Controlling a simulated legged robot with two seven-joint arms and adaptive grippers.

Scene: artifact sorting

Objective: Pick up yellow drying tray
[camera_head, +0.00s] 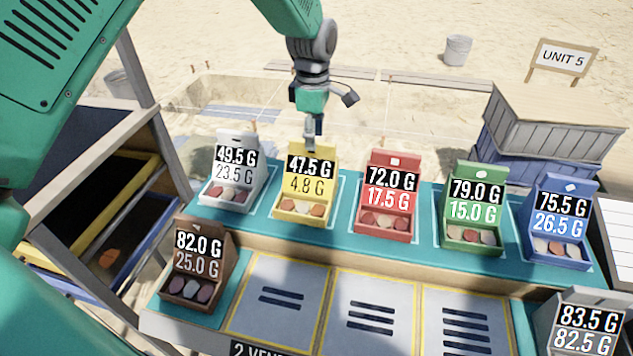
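The yellow drying tray (297,217) stands in the back row on the teal table, second from the left. It has a raised back panel, labels reading 47.5 G and 4.8 G, and several small round pieces in its front. My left gripper (311,140) reaches down from above, with its tip at the tray's upper back edge. I cannot tell whether it touches the tray or how its fingers are set. My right gripper is not in view.
A white tray (212,190) stands close on the left and a red tray (375,229) on the right. Green (455,240) and blue (540,250) trays stand further right. A brown tray (180,296) is at front left, a grey tray (548,318) at front right. Marked panels (283,292) between them are empty.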

